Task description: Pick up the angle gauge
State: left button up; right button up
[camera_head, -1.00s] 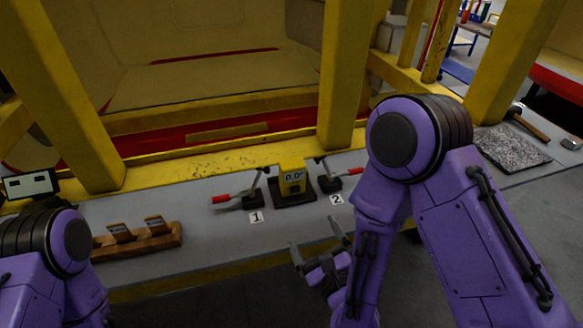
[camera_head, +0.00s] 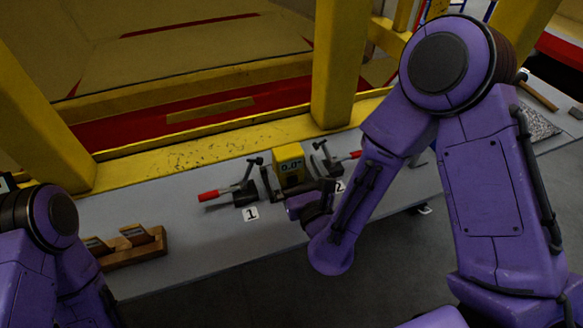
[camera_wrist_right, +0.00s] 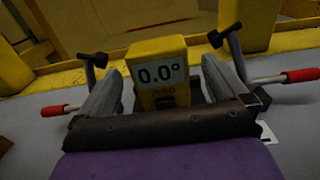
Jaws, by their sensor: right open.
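The yellow angle gauge (camera_head: 289,165), with a display reading 0.0°, stands upright on the grey bench between two toggle clamps. It also shows in the right wrist view (camera_wrist_right: 158,75). My right gripper (camera_head: 292,188) is open at the front of the gauge. In the right wrist view its two grey fingers (camera_wrist_right: 160,90) reach forward on either side of the gauge, which shows between them. I cannot tell whether they touch it. The gauge's lower part is hidden by the gripper body. My left arm is at the lower left, and its gripper is not in view.
A red-handled clamp (camera_head: 233,192) stands left of the gauge by label 1 (camera_head: 250,214). Another clamp (camera_head: 327,160) stands right by label 2 (camera_head: 340,187). A wooden holder (camera_head: 133,247) is at the bench's left. A yellow post (camera_head: 340,70) rises behind.

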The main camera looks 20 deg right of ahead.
aim_at(286, 153)
jog(key=w+p, duration=0.1)
jog(key=w, duration=0.1)
jog(key=w+p, duration=0.1)
jog(key=w, duration=0.1)
jog(key=w+p, duration=0.1)
jog(key=shift+w+a+r, duration=0.15)
jog(key=shift+w+a, duration=0.1)
jog(key=shift+w, duration=0.15)
jog(key=shift+w+d, duration=0.1)
jog(key=shift+w, duration=0.05)
